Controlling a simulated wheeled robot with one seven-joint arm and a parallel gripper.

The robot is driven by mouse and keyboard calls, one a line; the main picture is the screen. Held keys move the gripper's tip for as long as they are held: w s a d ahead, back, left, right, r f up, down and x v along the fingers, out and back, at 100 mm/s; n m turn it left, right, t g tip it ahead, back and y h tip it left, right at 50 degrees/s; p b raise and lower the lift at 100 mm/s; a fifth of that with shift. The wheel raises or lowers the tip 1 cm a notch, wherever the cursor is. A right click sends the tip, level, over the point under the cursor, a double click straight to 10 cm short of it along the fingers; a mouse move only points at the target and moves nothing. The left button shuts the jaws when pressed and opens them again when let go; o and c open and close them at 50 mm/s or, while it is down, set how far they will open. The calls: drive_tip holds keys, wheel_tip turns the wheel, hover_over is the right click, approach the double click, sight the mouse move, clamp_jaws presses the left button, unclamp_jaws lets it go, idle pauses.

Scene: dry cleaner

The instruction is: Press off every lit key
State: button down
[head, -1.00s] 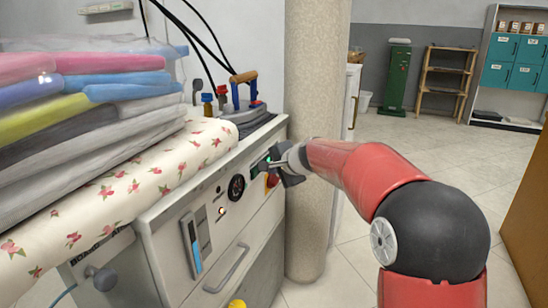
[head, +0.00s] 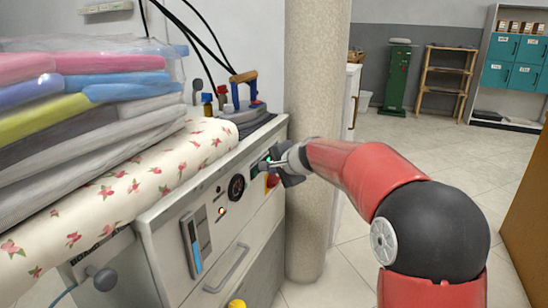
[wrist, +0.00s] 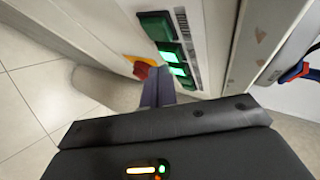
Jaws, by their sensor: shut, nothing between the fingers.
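The control panel of the pressing table (head: 205,222) carries a column of green keys near its right end. In the wrist view the upper key (wrist: 155,27) is dark green. The middle key (wrist: 170,50) and the lower key (wrist: 183,79) show bright green-white patches. A green glow (head: 267,158) shows beside my gripper in the head view. My gripper (head: 266,165) is shut and empty, with its fingers at the panel. In the wrist view the fingertips (wrist: 158,72) are close beside the lower keys; I cannot tell whether they touch. The fingers may hide part of the column.
A red stop button on a yellow base (wrist: 142,69) sits very close to the fingers. A black round dial (head: 236,188) and a small orange lamp (head: 221,210) are further left on the panel. A beige column (head: 316,120) stands behind. Folded, wrapped laundry (head: 80,95) lies on the table.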

idle(0.4)
drive_tip(key=shift+w+a, duration=0.15)
drive_tip(key=shift+a, duration=0.3)
idle(0.3)
drive_tip(key=shift+d, duration=0.45)
drive_tip(key=shift+s+d, duration=0.1)
drive_tip(key=shift+s, duration=0.1)
drive_tip(key=d+b, duration=0.1)
drive_tip(key=s+d+b, duration=0.1)
drive_tip(key=d, duration=0.1)
drive_tip(key=s+d+b, duration=0.1)
drive_tip(key=d+b, duration=0.1)
drive_tip(key=shift+s+d, duration=0.1)
drive_tip(key=shift+d, duration=0.1)
